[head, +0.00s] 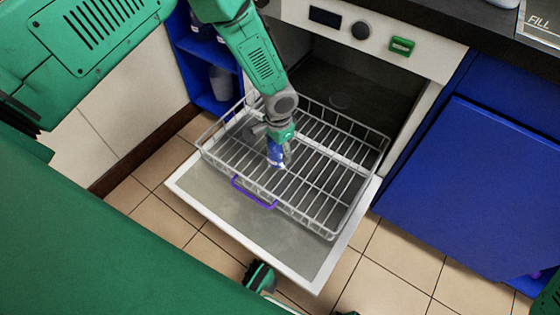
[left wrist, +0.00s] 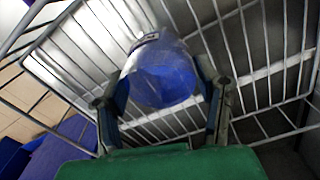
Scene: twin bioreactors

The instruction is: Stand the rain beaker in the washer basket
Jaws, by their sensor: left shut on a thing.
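The rain beaker (left wrist: 162,75) is a clear vessel with blue in it. In the left wrist view it sits between the two fingers of my left gripper (left wrist: 163,100), which is shut on it. In the head view the beaker (head: 275,154) shows as a small blue shape below my left gripper (head: 279,143), inside the outline of the washer basket (head: 245,205). The basket is a grey wire rack with a purple handle. Wires show behind the beaker in the left wrist view. I cannot tell whether its base touches the basket floor.
The washer door (head: 225,220) is folded down with the basket pulled out over it. The washer's control panel (head: 375,35) is above the dark opening. A blue cabinet (head: 470,190) stands to the right and a blue shelf (head: 207,70) to the left. The basket's right part is empty.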

